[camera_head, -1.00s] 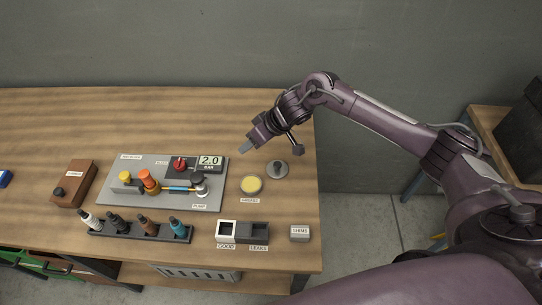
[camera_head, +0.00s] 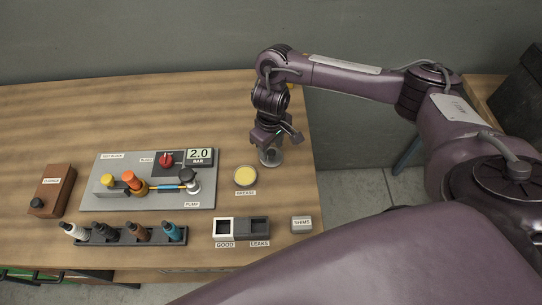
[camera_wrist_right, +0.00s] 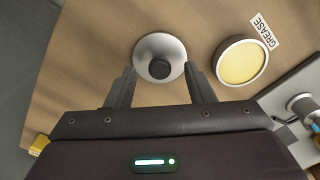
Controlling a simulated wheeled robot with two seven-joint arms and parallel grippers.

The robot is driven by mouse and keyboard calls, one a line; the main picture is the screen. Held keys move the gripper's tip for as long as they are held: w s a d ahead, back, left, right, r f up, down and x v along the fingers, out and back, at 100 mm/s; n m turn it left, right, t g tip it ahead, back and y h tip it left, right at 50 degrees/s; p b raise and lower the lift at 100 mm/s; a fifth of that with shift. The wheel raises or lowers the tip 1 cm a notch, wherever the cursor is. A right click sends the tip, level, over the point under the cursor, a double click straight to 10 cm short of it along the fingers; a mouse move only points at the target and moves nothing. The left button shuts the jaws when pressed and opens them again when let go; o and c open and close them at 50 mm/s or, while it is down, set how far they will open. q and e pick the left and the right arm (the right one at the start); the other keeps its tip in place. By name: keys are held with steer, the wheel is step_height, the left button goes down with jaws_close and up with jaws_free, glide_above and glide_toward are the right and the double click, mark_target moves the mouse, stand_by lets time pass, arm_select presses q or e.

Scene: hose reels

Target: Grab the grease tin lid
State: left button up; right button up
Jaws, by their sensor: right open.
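The grease tin lid (camera_wrist_right: 174,46) is a round grey metal disc with a dark knob (camera_wrist_right: 160,68) in its middle. It lies flat on the table right of the open grease tin (camera_head: 245,175), which shows yellow grease. In the head view the lid (camera_head: 272,158) is partly hidden by my right gripper (camera_head: 267,147), which points down over it. In the right wrist view my right gripper (camera_wrist_right: 161,84) is open, its two fingers on either side of the knob in the picture. I cannot tell how far above the lid the fingertips are. My left gripper is not in view.
A grey test board (camera_head: 155,199) with a gauge and knobs lies left of the tin. The GOOD and LEAKS bins (camera_head: 241,238) and a SHIMS box (camera_head: 301,224) stand near the front edge. The table behind the board is clear.

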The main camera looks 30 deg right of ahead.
steer(key=shift+f, duration=0.85)
jaws_close()
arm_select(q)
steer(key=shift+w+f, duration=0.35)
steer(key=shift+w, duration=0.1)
